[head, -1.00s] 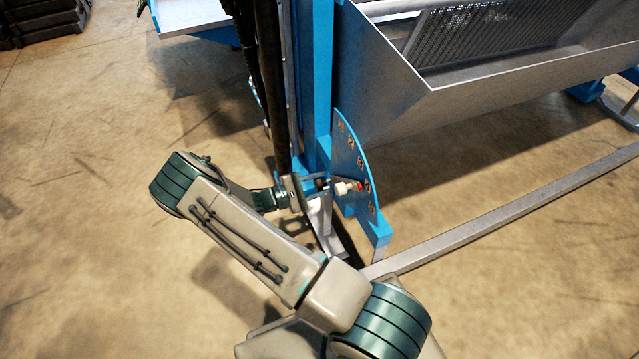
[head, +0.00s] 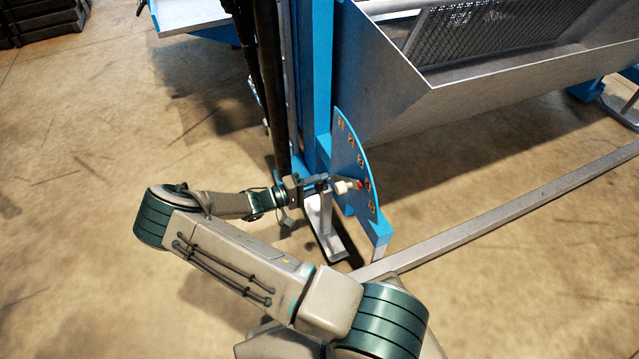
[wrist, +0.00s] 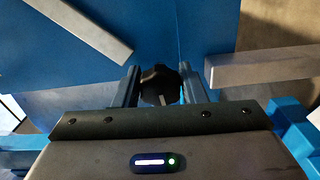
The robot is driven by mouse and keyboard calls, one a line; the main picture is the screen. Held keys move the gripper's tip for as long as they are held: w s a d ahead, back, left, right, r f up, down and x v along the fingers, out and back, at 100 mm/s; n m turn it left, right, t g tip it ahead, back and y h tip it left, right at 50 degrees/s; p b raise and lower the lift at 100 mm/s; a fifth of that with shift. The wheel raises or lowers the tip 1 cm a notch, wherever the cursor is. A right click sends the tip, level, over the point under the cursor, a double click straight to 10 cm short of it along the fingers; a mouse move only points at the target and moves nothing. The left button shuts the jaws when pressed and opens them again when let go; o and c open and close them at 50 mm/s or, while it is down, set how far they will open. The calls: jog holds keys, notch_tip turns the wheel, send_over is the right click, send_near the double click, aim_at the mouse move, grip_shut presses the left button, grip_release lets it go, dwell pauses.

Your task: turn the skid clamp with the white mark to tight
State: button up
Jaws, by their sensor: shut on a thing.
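The skid clamp shows in the wrist view as a dark, lobed knob (wrist: 160,80) in front of a blue plate. My gripper (head: 319,183) reaches it from the left in the head view. In the wrist view its two fingers stand on either side of the knob, shut on it. A pale streak shows low on the knob, but I cannot tell whether it is the white mark. In the head view the knob is mostly hidden by the fingers.
A grey rail (head: 500,210) runs right.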

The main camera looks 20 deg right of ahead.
jog(key=shift+w+m, duration=0.1)
jog(key=shift+m, duration=0.5)
jog(key=o, duration=1)
